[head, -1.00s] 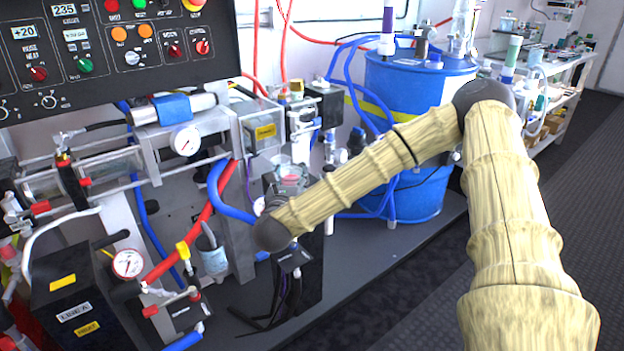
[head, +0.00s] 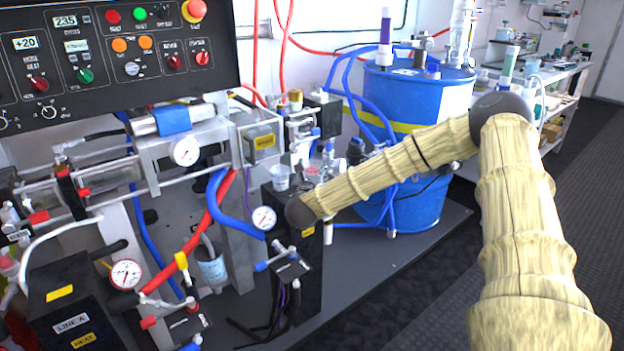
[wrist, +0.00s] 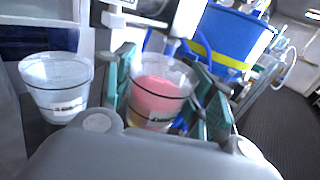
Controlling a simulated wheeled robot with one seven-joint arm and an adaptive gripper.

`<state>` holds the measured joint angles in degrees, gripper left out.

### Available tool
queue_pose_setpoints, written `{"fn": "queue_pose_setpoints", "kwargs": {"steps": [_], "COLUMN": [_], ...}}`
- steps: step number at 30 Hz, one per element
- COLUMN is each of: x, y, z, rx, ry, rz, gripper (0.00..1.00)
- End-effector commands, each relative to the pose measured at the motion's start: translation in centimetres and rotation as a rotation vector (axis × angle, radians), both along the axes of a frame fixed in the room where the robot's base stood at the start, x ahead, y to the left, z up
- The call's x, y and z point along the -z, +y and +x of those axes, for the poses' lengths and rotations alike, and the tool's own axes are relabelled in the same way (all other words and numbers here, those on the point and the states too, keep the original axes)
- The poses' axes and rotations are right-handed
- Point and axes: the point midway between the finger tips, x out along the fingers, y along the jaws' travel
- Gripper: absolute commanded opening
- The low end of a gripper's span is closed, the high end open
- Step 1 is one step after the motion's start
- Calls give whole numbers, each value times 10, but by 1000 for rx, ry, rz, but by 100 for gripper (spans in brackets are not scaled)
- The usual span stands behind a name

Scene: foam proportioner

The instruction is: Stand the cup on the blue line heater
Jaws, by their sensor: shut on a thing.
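A clear cup with pink contents (wrist: 160,100) sits between the two green fingers of my gripper (wrist: 162,98) in the wrist view; the gripper is shut on it. In the head view the pink cup (head: 311,175) shows small beyond my wrist, which hides most of the gripper. The cup looks close to upright. A black upright box (head: 307,272) with blue-handled fittings on its front stands below it, partly behind my wrist; it looks like the blue line heater, but I cannot read its label. Whether the cup touches it is hidden.
A second cup with pale contents (wrist: 55,88) is close on the left, also in the head view (head: 280,178). A blue drum (head: 415,140) stands behind. A pressure gauge (head: 264,218) and blue hose (head: 228,200) are left of my wrist.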

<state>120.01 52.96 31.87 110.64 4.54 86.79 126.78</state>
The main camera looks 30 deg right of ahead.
Motion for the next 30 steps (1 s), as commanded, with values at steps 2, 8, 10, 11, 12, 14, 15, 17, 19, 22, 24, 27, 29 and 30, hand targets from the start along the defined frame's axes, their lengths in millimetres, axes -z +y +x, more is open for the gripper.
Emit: {"fn": "queue_pose_setpoints", "kwargs": {"steps": [2, 8, 10, 11, 12, 14, 15, 17, 19, 22, 24, 27, 29, 30], "x": [10, 30, 30, 30, 30, 30, 30, 32, 33, 32, 32, 32, 32, 32], "y": [0, 1, 1, 1, 1, 1, 1, 1, 0, 0, 0, 1, 1, 1], "z": [0, 0, 0, 0, 0, 0, 0, 0, 0, 0, 0, 0, 0, 0], "rx": [0, -1, -1, -1, -1, -1, -1, 0, 0, 0, 0, 0, 0, 0], "ry": [3, 1, -1, -1, -1, -1, 0, 0, 0, 1, 1, 1, 1, 1], "rz": [-2, -2, -1, -1, -1, -1, 0, 0, 0, -1, -1, -1, -1, -1], "gripper": [24, 24, 24, 24, 24, 24, 24, 24, 24, 69, 76, 76, 76, 76]}}
